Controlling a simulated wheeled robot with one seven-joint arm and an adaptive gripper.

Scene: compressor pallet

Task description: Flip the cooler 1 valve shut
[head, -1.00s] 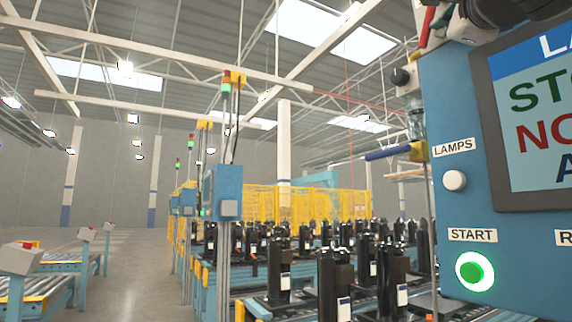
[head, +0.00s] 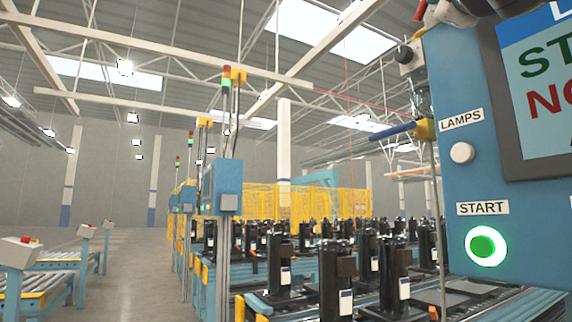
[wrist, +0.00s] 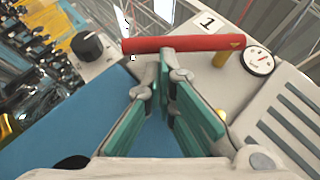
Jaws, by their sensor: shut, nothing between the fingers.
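The cooler 1 valve's red lever (wrist: 185,44) lies nearly level across the upper middle of the wrist view, beside a plate marked 1 (wrist: 207,22). A yellow part (wrist: 221,59) shows below its right half. My gripper (wrist: 168,62) is shut and empty, its teal fingers pointing up at the lever. The fingertips look very near the lever's lower edge; I cannot tell whether they touch. In the head view, a small piece of red lever (head: 421,9) shows at the top, and my gripper is out of frame.
A round gauge (wrist: 258,61) and slotted grey panel (wrist: 285,115) lie right of the lever; a black knob (wrist: 87,46) is left. In the head view, a blue lever (head: 393,133) sticks out beside the blue cabinet (head: 455,100). Floor (head: 130,270) is open at left.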

